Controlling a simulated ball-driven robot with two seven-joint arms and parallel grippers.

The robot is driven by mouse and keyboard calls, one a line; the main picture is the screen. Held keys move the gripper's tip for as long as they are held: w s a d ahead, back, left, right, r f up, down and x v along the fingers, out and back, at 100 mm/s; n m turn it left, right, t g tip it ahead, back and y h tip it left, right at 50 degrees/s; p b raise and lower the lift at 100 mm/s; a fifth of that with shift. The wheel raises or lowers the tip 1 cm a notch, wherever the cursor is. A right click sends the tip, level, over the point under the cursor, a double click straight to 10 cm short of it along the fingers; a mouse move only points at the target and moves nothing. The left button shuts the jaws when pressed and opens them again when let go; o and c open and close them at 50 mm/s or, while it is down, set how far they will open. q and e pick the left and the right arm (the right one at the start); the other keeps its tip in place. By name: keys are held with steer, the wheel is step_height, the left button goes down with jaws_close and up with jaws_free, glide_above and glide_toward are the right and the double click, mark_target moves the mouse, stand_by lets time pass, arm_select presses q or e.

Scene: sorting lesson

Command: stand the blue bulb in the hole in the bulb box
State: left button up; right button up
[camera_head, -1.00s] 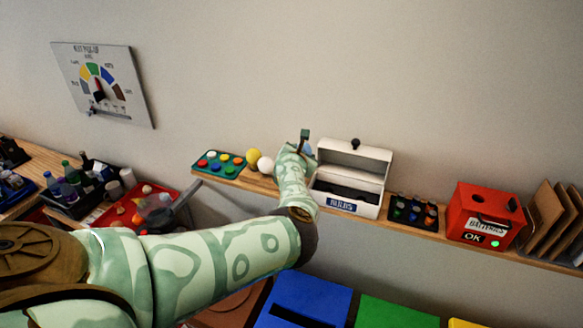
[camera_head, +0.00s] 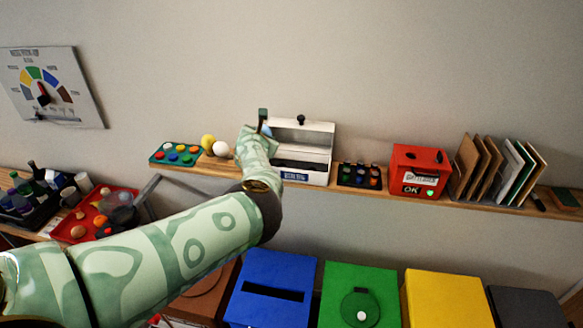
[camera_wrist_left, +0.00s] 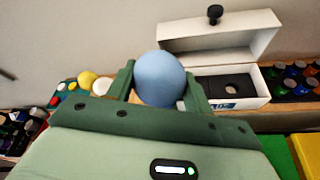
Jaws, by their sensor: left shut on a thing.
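The blue bulb (camera_wrist_left: 160,78) is a round pale-blue globe, held between the fingers of my left gripper (camera_wrist_left: 160,92) in the left wrist view. In the head view my left gripper (camera_head: 264,124) is at the shelf, just left of the bulb box, and mostly hides the bulb. The bulb box (camera_head: 304,177) is white with its lid up and a blue label on the front. In the left wrist view the box (camera_wrist_left: 262,92) lies right of the bulb, and a dark insert with a round hole (camera_wrist_left: 231,87) shows inside. My right gripper is in neither view.
A yellow bulb (camera_head: 208,142) and a white bulb (camera_head: 221,149) stand left of my gripper, beside a green tray of coloured caps (camera_head: 157,158). A battery tray (camera_head: 359,185) and the red batteries box (camera_head: 418,158) stand to the right. Coloured bins, including a blue one (camera_head: 270,264), are below.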

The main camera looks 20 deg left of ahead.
arm_select(q)
steer(key=shift+w, duration=0.1)
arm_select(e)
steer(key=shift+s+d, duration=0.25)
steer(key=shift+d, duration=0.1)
arm_select(q)
steer(key=shift+a+f, duration=0.1)
